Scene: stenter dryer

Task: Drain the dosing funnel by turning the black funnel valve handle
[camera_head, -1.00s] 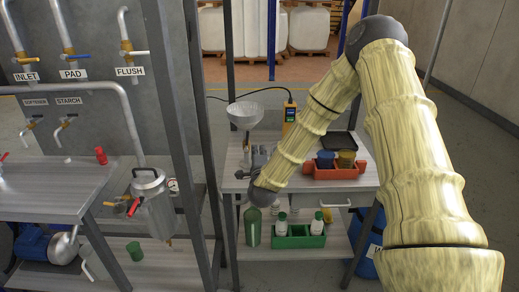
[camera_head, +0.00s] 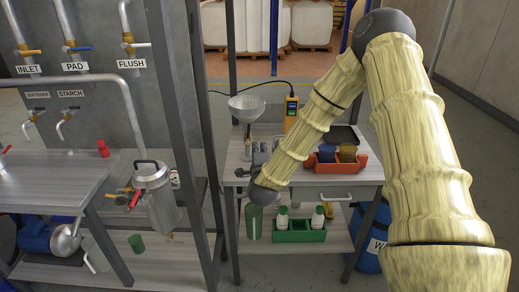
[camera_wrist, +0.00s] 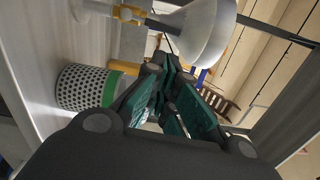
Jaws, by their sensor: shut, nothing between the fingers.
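The dosing funnel (camera_head: 246,108) is a pale grey cone standing above the left part of the grey workbench (camera_head: 232,172). In the wrist view the funnel (camera_wrist: 208,32) is close at the top, with a brass-coloured fitting (camera_wrist: 128,13) on its stem to the left. My gripper (camera_head: 258,155) is just below and right of the funnel in the head view, partly hidden by my wrist. In the wrist view my gripper (camera_wrist: 168,92) is shut and empty, its fingers below the funnel. I cannot tell whether it touches anything.
A yellow handheld device (camera_head: 291,113) stands behind the funnel. A red-orange caddy (camera_head: 342,170) with cups is to the right. In the wrist view, a perforated cylinder (camera_wrist: 82,88) is left of my fingers. A green tray (camera_head: 300,232) with bottles is on the lower shelf.

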